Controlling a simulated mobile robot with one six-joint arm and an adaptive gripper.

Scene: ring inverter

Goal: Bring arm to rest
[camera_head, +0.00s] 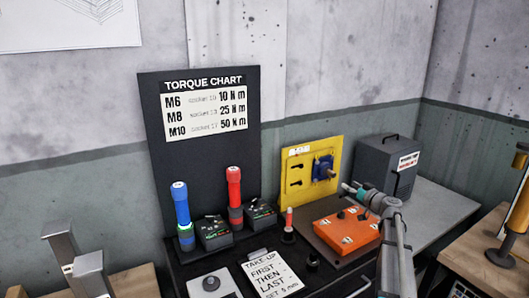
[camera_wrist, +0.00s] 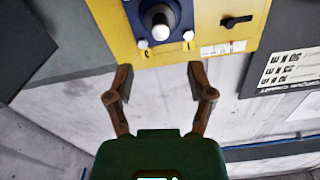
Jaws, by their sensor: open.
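My gripper (camera_wrist: 160,82) is open, with its two brown fingers spread and nothing between them in the wrist view. In the head view my gripper (camera_head: 347,188) is at the end of my raised grey arm, above the orange box and in front of the yellow panel. The yellow panel (camera_head: 298,160) stands upright with a blue switch unit on it (camera_head: 323,168). In the wrist view the panel (camera_wrist: 205,18) is at the top, with the blue unit's round knob (camera_wrist: 160,25) beyond the fingertips. The fingers look apart from it.
The orange box (camera_head: 345,236) lies below my gripper. A grey cabinet (camera_head: 386,166) stands behind it on the right. Blue (camera_head: 181,208) and red (camera_head: 234,190) tools stand at left before the dark torque chart board (camera_head: 160,140). A take-up card (camera_head: 270,275) lies in front.

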